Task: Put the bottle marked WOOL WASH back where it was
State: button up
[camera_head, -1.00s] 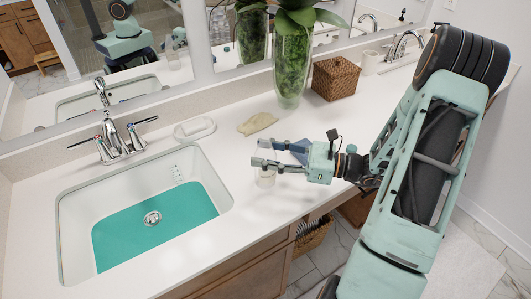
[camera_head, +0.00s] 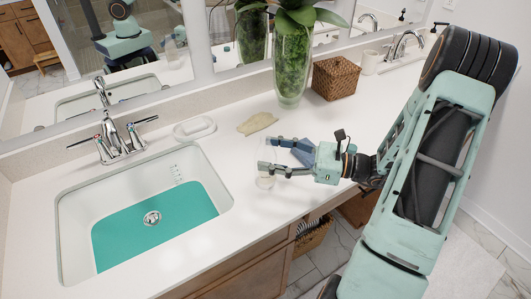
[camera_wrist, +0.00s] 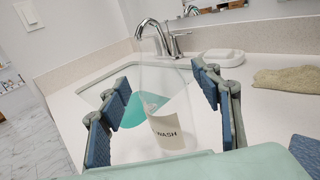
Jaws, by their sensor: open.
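A clear, see-through bottle (camera_wrist: 167,130) stands upright in the wrist view, with a pale label on which I read "WASH"; no other word is legible. In the head view the bottle (camera_head: 265,182) shows faintly on the white counter, near the front edge to the right of the sink. My gripper (camera_head: 268,156) is open around it, with one blue-padded finger on each side. In the wrist view my gripper (camera_wrist: 163,105) shows gaps between both fingers and the bottle.
The sink (camera_head: 70,225) with teal bottom lies left of the gripper. A soap dish (camera_head: 195,129), a beige cloth (camera_head: 257,123), a plant vase (camera_head: 291,75) and a wicker basket (camera_head: 335,78) stand behind. Bare counter lies between the sink and the gripper.

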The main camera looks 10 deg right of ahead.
jog(key=b+v, duration=0.1)
jog(key=v, duration=0.9)
jog(key=shift+d, duration=0.2)
